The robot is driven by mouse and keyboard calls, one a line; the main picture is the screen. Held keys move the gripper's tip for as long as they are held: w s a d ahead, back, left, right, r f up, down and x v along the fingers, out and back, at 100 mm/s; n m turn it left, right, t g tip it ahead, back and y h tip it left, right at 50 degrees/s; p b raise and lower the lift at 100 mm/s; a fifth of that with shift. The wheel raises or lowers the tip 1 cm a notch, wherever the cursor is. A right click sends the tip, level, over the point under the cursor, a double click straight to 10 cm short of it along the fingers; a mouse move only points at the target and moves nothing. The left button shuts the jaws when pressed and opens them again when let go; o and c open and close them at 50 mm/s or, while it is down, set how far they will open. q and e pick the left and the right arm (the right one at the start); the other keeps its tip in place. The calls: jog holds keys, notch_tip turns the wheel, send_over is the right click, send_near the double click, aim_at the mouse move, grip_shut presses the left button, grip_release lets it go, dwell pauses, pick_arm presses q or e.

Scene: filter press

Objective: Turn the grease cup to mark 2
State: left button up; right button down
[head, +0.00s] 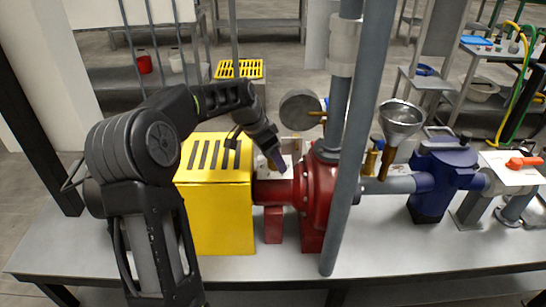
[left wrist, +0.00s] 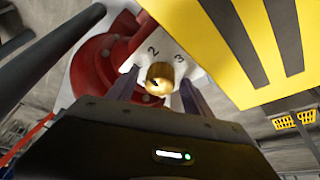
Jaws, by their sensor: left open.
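The grease cup (left wrist: 161,72) is a round brass knob in front of a white plate (left wrist: 196,73) with the marks 2 and 3 in the left wrist view. Mark 2 is above the cup and mark 3 above right. A small dark notch shows at the cup's lower left. My left gripper (left wrist: 158,80) is open, with one finger on each side of the cup; whether they touch it I cannot tell. My right gripper is not in view.
A yellow slotted guard (head: 220,212) stands close left of the gripper. A grey vertical pipe (head: 345,190), a round gauge (head: 300,108) and a metal funnel (head: 401,118) stand to the right. The front of the grey bench (head: 400,262) is clear.

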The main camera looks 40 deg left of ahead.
pick_arm(q)
jog(key=shift+c, duration=0.2)
grip_shut()
dwell(0.5)
jog(key=shift+a+m+g+h, duration=0.1)
jog(key=shift+m+g+h, duration=0.35)
jog(key=shift+m, duration=1.15)
jog(key=shift+t, duration=0.25)
jog(key=shift+o, duration=0.2)
grip_release()
jog(key=shift+r, duration=0.1)
